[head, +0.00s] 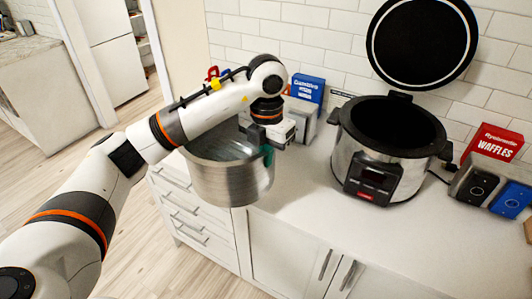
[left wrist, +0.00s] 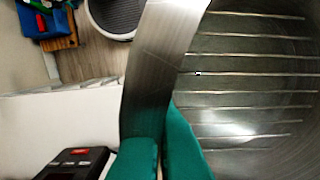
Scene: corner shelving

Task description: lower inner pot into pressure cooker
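The inner pot (head: 230,182) is a brushed-metal bowl held in the air in front of the counter's left end. My left gripper (head: 266,152) is shut on its rim at the right side, one finger inside and one outside. In the left wrist view the teal fingertips (left wrist: 160,150) clamp the pot wall (left wrist: 155,70), and the lined pot bottom (left wrist: 245,75) shows. The pressure cooker (head: 345,155) stands on the counter to the right of the pot, with its lid (head: 422,42) raised and its dark opening (head: 397,122) facing up. My right gripper is not in view.
The white counter (head: 300,210) is clear in front of the cooker. A blue box (head: 308,90) stands behind, between pot and cooker.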

